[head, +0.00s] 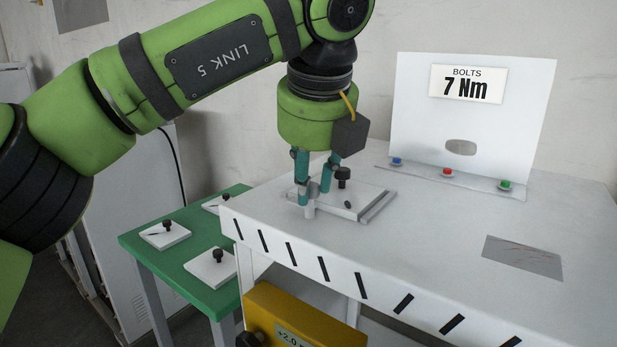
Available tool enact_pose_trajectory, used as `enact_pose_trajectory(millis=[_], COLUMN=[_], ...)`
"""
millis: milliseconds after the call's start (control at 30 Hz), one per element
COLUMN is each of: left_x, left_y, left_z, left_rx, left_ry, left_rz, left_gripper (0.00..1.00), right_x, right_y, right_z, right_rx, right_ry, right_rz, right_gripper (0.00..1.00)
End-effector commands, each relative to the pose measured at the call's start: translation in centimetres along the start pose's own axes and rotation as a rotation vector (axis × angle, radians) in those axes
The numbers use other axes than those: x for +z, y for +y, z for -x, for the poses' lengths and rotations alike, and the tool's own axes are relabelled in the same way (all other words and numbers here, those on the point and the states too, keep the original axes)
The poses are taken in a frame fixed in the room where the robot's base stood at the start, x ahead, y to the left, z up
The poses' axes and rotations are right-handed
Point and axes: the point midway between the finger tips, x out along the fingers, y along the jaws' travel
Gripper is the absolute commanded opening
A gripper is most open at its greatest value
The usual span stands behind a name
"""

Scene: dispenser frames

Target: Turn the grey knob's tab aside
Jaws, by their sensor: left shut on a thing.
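My left gripper (313,192) points down over the near left corner of the white table, its teal fingers shut on a small grey upright piece, which looks like the grey knob (310,210). The fingers hide most of the knob, and I cannot make out which way its tab points. The knob is at the near left edge of a white plate (368,196) in a grey frame (380,207). The plate carries a black knob (343,176) and a small dark mark. My right gripper is not in view.
A white panel (420,110) reading "BOLTS 7 Nm" stands at the back, with red, blue and green buttons (447,172) at its foot. A grey sheet (522,258) lies at right. A green table (150,257) holds several knobbed white plates. A yellow box (290,312) is in front.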

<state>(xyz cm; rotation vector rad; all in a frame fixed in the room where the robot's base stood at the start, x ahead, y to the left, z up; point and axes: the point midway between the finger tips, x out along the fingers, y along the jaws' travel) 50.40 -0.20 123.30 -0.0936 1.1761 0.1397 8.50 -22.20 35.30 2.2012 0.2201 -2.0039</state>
Motion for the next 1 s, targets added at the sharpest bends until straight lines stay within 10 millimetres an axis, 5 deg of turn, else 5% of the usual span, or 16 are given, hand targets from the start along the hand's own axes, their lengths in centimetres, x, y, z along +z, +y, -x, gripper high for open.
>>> enact_pose_trajectory(millis=[467, 500, 533, 1000], left_x=[0.2, 0.2, 0.2, 0.1], left_y=[-0.1, -0.1, -0.1, -0.1], left_z=[0.1, 0.1, 0.1, 1.1], left_rx=[0.001, 0.001, 0.001, 0.003], left_ry=[-0.007, -0.007, -0.007, -0.005], left_rz=[0.016, 0.016, 0.016, 0.014], left_gripper=[0.0, 0.36, 0.48, 0.5], right_x=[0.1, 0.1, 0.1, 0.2], right_y=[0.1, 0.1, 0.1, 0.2], right_z=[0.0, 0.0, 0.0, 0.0], right_rx=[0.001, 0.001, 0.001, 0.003], right_ry=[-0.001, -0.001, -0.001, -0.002], right_rz=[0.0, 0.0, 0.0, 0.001], right_gripper=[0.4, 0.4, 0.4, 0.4])
